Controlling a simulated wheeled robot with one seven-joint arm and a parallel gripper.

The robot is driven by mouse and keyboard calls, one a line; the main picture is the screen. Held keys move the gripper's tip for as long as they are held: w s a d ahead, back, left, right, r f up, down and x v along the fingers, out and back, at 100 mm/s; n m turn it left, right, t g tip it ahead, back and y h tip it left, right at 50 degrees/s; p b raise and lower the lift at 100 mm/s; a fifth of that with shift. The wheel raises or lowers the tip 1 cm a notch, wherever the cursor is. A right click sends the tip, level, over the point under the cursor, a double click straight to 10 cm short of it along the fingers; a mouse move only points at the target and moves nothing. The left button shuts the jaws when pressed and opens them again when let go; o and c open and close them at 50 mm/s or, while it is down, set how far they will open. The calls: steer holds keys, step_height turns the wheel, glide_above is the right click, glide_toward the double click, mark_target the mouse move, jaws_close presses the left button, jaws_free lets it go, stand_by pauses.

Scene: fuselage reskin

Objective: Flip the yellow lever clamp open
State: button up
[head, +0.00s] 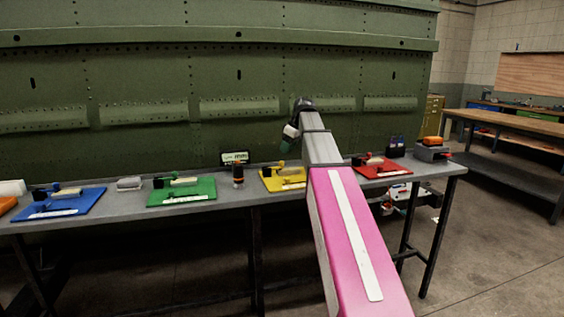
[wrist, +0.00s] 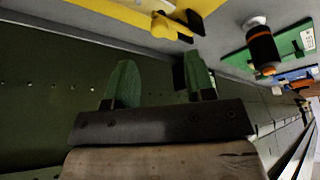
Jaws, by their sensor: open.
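The yellow board (head: 292,186) lies on the grey bench, partly hidden behind my arm. The yellow lever clamp (head: 282,167) stands on it with a dark part and a pale handle. In the wrist view the clamp (wrist: 165,28) shows at the top, on the edge of the yellow board (wrist: 115,10), with a black part to its right. My gripper (head: 285,147) is above and behind the board in the head view. In the wrist view its two green fingers (wrist: 160,78) are spread and empty, their tips apart from the clamp. Whether the lever is up or down is unclear.
Blue (head: 62,203), green (head: 180,191) and red (head: 380,167) boards with clamps lie along the bench. A dark cylinder with an orange band (head: 238,175) stands left of the yellow board. The green riveted fuselage panel (head: 200,75) rises behind the bench.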

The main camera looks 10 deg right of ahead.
steer(key=x, duration=0.7)
steer(key=shift+w+f, duration=0.1)
steer(key=shift+f, duration=0.1)
jaws_close()
